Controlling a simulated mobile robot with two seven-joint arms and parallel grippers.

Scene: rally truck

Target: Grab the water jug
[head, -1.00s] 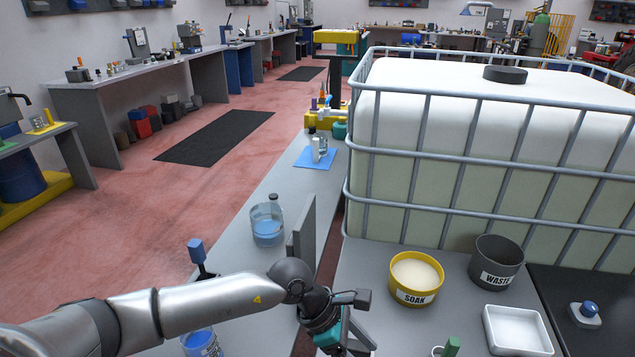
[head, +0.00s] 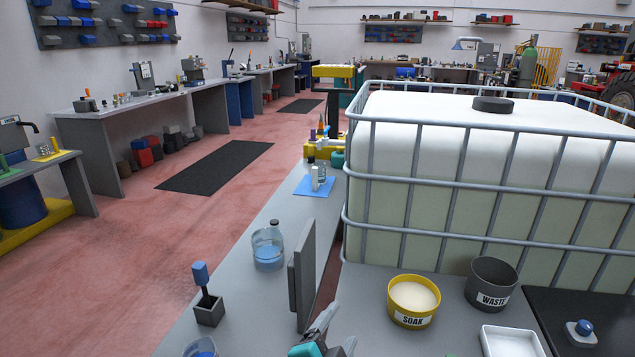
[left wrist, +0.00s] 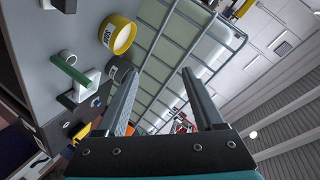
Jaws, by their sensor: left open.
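A clear container of blue liquid (head: 268,252), which looks like the water jug, stands on the grey bench left of an upright grey panel. A second container of blue liquid (head: 201,348) is cut off by the bottom edge of the head view. My left gripper (head: 332,328) shows at the bottom of the head view, right of the panel and apart from both containers. In the left wrist view its two fingers (left wrist: 160,75) are spread with nothing between them, and neither blue container shows there. My right gripper is not in view.
The upright grey panel (head: 302,280) stands between my left gripper and the containers. A dark holder with a blue-topped tool (head: 208,308) stands on the bench. The yellow SOAK tub (head: 412,315), dark WASTE tub (head: 491,294) and caged white tank (head: 430,190) are at right.

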